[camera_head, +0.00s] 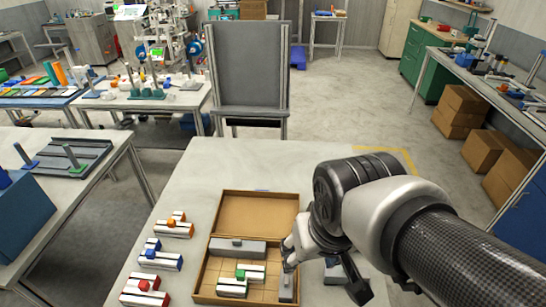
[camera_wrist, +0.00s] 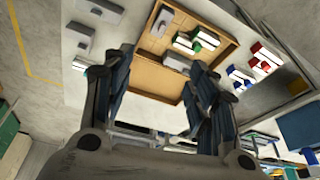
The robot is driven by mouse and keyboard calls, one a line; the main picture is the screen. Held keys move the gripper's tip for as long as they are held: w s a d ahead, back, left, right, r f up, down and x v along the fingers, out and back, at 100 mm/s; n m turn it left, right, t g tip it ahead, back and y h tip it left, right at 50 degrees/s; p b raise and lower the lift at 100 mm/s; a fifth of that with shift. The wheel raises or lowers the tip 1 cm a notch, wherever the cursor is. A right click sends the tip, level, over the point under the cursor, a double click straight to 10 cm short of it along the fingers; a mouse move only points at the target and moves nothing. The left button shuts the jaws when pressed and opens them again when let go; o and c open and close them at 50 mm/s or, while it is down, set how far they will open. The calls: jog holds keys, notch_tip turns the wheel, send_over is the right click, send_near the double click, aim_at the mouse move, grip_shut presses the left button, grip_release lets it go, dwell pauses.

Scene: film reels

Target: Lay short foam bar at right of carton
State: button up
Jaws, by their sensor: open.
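The open carton (camera_head: 210,270) stands on the white table, its lid folded back on the far side; it also shows in the wrist view (camera_wrist: 226,48). A short grey foam bar (camera_head: 287,287) lies lengthwise along the carton's right side, and it shows in the wrist view (camera_wrist: 158,24) too. A longer grey foam bar (camera_head: 237,247) lies across the far left part, with green-and-white pieces (camera_head: 240,277) in front. My gripper (camera_head: 289,262) is open and empty, above the carton's right side. In the wrist view its fingers (camera_wrist: 160,68) are apart, with nothing between them.
White bars with orange (camera_head: 174,225), blue (camera_head: 160,256) and red (camera_head: 145,290) blocks stand left of the carton. Grey pieces (camera_wrist: 77,41) lie on the table on the carton's other side, partly hidden by my arm in the head view. The table's far part is clear.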

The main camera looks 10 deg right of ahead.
jog(key=shift+n+t, duration=0.5)
jog(key=s, duration=0.1)
jog(key=s+r, duration=0.1)
jog(key=s, duration=0.1)
jog(key=s+r, duration=0.1)
jog(key=shift+s+r, duration=0.15)
jog(key=shift+s, duration=0.15)
jog(key=shift+c, duration=0.5)
dwell(1.2)
